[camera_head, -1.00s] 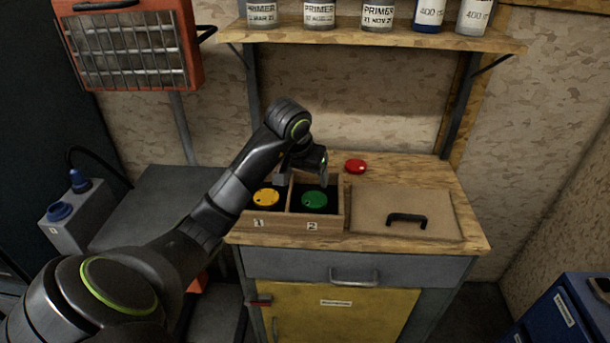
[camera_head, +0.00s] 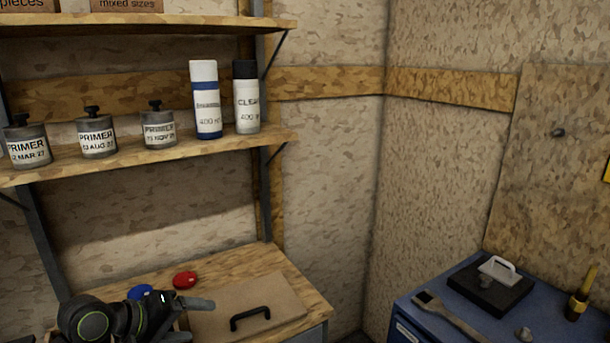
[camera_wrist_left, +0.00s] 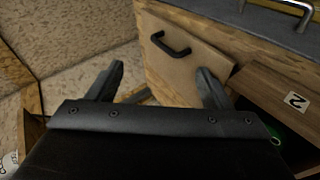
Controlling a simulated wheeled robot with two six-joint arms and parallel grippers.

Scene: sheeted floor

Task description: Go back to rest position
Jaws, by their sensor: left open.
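My left gripper (camera_head: 192,318) is in the lower left of the head view, over the workbench beside the tan lid. In the left wrist view its two fingers (camera_wrist_left: 160,85) are spread apart with nothing between them. The tan lid (camera_wrist_left: 180,68) with its black handle lies beyond them. The wooden box's compartment 2 (camera_wrist_left: 262,84) is at the right, with a bit of a green disc (camera_wrist_left: 275,138) in it. A red disc (camera_head: 185,280) and a blue disc (camera_head: 141,292) lie on the bench behind the gripper. My right gripper is out of view.
A shelf (camera_head: 160,155) with primer tins and two spray cans hangs above the bench. Open air lies between bench and cabinet.

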